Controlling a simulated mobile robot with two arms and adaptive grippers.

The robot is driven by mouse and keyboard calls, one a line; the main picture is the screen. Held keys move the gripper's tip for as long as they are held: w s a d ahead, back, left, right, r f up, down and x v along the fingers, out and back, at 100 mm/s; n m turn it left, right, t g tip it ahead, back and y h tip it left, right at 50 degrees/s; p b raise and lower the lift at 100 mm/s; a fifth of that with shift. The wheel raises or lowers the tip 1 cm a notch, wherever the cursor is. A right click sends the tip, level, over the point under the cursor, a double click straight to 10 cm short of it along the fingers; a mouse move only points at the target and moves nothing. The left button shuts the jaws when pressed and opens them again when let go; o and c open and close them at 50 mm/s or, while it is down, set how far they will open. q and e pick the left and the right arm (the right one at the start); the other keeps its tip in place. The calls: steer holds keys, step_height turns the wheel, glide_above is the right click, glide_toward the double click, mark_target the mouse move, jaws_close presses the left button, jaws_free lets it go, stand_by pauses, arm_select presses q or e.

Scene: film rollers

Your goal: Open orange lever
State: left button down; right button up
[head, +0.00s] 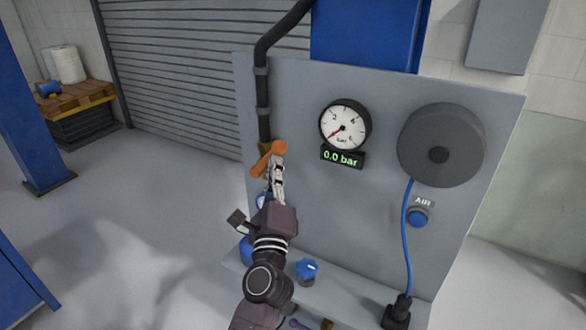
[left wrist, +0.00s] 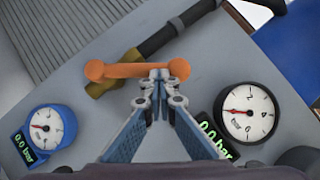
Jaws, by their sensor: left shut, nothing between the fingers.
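The orange lever (head: 267,158) sits on a brass valve on the black pipe, at the left side of the grey panel. In the left wrist view the lever (left wrist: 130,70) lies across the picture just beyond my fingertips, with the brass valve body (left wrist: 114,84) partly behind it. My left gripper (head: 276,162) is shut and empty, its tips at or very close to the lever's right part. It also shows in the left wrist view (left wrist: 158,76), with the tips together below the lever. Whether they touch it I cannot tell. My right gripper is not seen.
A round gauge (head: 345,125) above a "0.0 bar" display (head: 343,157) is right of the lever. A grey reel (head: 441,145) with a blue hose hangs further right, near the blue AIR button (head: 418,216). A blue knob (head: 307,270) is low on the panel.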

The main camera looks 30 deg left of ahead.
arm_select(q)
steer(key=shift+w+a+r+p, duration=0.1)
steer(key=shift+a+r+p, duration=0.35)
steer(key=shift+a, duration=0.3)
steer(key=shift+s+a+r+p, duration=0.1)
steer(key=shift+a+r+p, duration=0.2)
steer(key=shift+a+r, duration=0.3)
steer(key=shift+w+a+r+p, duration=0.1)
steer(key=shift+a+r+p, duration=0.3)
steer(key=shift+a, duration=0.45)
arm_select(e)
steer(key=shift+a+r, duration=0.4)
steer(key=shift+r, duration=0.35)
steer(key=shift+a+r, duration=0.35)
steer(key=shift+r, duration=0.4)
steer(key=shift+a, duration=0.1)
